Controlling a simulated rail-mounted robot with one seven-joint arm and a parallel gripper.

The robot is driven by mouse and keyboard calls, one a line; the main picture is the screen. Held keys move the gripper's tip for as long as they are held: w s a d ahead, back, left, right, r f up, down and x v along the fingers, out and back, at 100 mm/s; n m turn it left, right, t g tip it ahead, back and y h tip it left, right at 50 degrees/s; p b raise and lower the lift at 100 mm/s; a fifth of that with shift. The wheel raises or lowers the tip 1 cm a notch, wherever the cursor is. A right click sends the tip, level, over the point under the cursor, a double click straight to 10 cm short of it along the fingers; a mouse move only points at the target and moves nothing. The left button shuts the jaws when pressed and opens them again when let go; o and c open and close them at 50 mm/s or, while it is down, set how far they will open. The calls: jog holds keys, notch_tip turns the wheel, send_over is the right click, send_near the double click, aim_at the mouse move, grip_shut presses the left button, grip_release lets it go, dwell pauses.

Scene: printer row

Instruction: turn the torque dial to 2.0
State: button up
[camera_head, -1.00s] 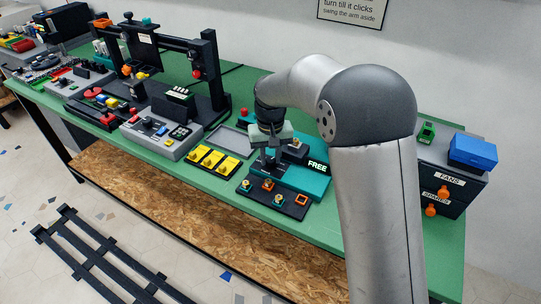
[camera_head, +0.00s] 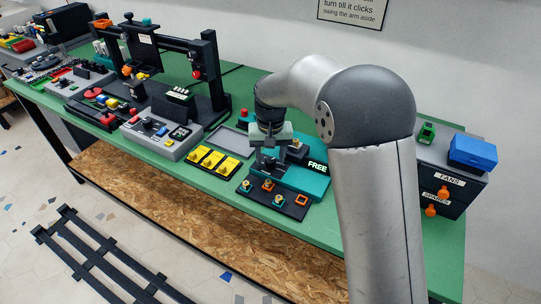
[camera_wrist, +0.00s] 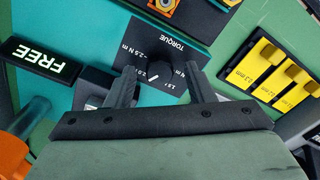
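The torque dial (camera_wrist: 158,71) is a dark round knob with a white pointer line, on a dark blue plate (camera_wrist: 185,22) marked TORQUE. Labels read about 2.5 N m, 2.0 and 1.5. The pointer line slants at the knob's lower edge; which label it meets is hard to tell. My gripper (camera_wrist: 160,75) is over the plate with one finger on each side of the knob, and gaps show between fingers and knob. In the head view my gripper (camera_head: 270,150) is low over the teal station (camera_head: 312,185) and hides the dial.
A lit FREE display (camera_head: 318,167) stands beside the dial. A dark tray with orange-framed sockets (camera_head: 290,208) lies in front, and yellow blocks (camera_head: 214,159) lie to the left. A grey panel (camera_head: 186,148) and a black gantry (camera_head: 213,75) stand further left.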

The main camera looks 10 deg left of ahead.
aim_at(271, 160)
notch_tip(271, 160, up, 18)
jog(key=shift+f, duration=0.25)
dwell(0.3)
jog(key=s+d+f+m, duration=0.1)
jog(key=s+d+f, duration=0.2)
jog(key=s+d, duration=0.85)
jog(key=s+d+f, duration=0.4)
jog(key=s+d, duration=0.1)
jog(key=s, duration=0.3)
jog(key=s+d+f+m, duration=0.1)
jog(key=s+d+f, duration=0.4)
jog(key=s, duration=0.3)
jog(key=shift+s+d+f, duration=0.3)
jog(key=shift+s+d, duration=0.05)
jog(key=shift+d, duration=0.15)
